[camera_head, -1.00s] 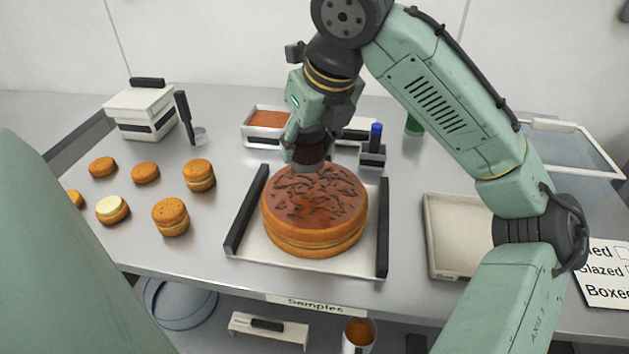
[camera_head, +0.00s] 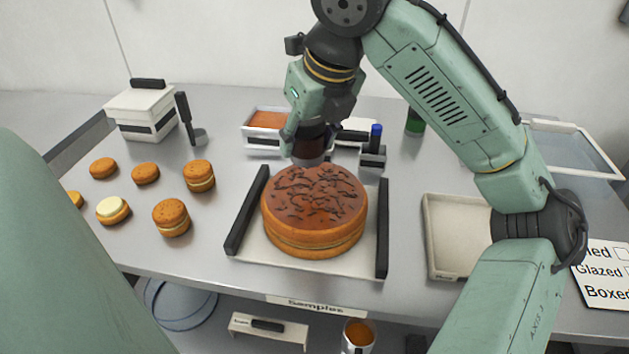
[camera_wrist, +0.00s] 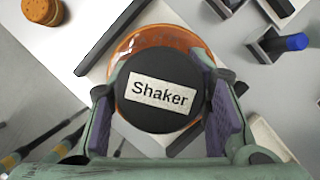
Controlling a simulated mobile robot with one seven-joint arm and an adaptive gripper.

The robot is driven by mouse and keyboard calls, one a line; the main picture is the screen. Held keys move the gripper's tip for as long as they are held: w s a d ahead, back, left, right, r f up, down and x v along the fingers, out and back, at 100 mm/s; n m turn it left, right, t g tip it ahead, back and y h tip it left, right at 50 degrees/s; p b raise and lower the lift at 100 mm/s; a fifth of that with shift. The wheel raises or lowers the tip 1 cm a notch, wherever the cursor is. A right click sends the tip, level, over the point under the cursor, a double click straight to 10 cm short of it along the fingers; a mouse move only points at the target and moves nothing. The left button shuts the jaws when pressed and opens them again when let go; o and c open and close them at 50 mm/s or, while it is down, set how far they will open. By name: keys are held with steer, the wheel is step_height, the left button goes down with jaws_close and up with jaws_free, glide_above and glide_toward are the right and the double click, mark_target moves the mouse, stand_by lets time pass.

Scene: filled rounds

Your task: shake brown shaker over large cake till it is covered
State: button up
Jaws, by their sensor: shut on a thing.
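The large cake (camera_head: 313,225) sits on a pale board with black side bars in the middle of the table. Its glazed top carries scattered dark brown flakes, with orange-brown glaze showing between them. My gripper (camera_head: 308,140) is shut on the brown shaker (camera_head: 308,152), above the cake's far edge. In the wrist view the shaker (camera_wrist: 160,93) shows its dark round end labelled "Shaker" between the gripper's pads (camera_wrist: 164,112). The cake (camera_wrist: 190,40) shows behind it, partly hidden by the shaker. The shaker's lower end is partly hidden from the wrist view.
Several small round cakes (camera_head: 171,217) lie at left. A white box (camera_head: 146,115), a scoop (camera_head: 188,118) and a tray of orange filling (camera_head: 268,120) stand behind. A blue-topped marker (camera_head: 375,140) stands in a holder. An empty tray (camera_head: 433,235) is at right.

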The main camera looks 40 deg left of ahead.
steer(key=shift+r, duration=1.85)
steer(key=shift+f, duration=0.1)
